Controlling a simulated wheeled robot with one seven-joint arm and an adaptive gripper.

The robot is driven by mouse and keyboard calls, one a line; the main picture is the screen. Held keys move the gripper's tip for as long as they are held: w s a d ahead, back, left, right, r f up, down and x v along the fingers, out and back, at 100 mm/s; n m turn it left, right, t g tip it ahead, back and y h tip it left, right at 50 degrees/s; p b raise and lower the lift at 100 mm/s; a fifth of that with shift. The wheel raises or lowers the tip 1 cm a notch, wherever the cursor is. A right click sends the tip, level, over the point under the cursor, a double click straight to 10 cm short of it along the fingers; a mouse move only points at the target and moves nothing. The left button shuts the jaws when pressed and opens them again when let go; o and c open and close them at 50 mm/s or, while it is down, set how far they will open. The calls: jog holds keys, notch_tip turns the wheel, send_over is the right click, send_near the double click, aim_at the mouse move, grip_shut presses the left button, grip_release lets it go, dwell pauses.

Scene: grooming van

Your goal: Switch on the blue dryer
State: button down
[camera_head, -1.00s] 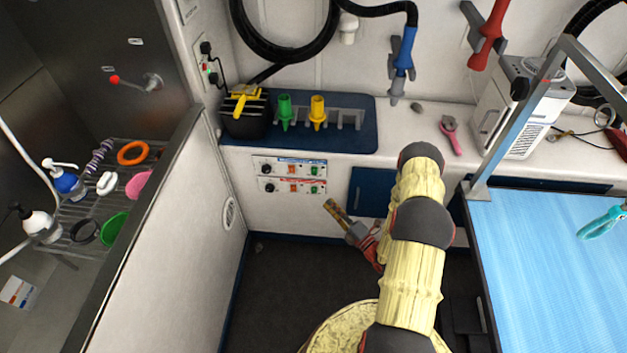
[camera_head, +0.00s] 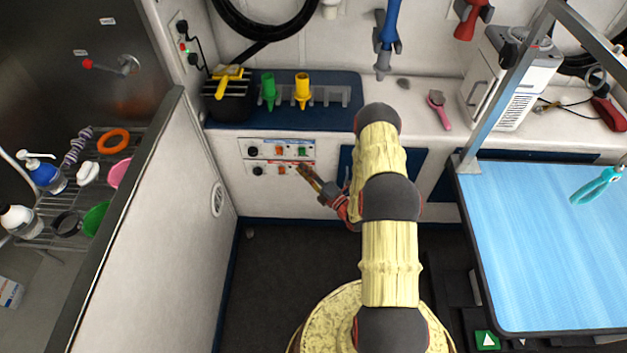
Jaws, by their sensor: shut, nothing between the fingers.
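Two switch panels sit one above the other on the cabinet front. The upper panel (camera_head: 266,149) has a blue strip, a black knob (camera_head: 253,151), an orange switch (camera_head: 279,151) and a green switch (camera_head: 303,151). The lower panel (camera_head: 268,170) has a red strip, a knob and an orange switch (camera_head: 281,170); its right end is hidden behind my gripper. The blue dryer nozzle (camera_head: 388,35) hangs on the back wall. My gripper (camera_head: 301,169) is shut and empty, in front of the lower panel's right end; I cannot tell whether it touches.
A red dryer nozzle (camera_head: 473,15) hangs to the right. Green (camera_head: 268,90) and yellow (camera_head: 302,90) nozzles stand in a rack on the counter above the panels. A partition wall (camera_head: 165,210) is at left, a blue grooming table (camera_head: 545,250) at right. Floor between is clear.

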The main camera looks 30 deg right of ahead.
aim_at(302, 151)
jog(key=w, duration=0.1)
jog(key=w+d+b, duration=0.1)
jog(key=w+d, duration=0.1)
jog(key=w, duration=0.1)
jog(key=shift+r, duration=0.35)
jog(key=shift+r, duration=0.1)
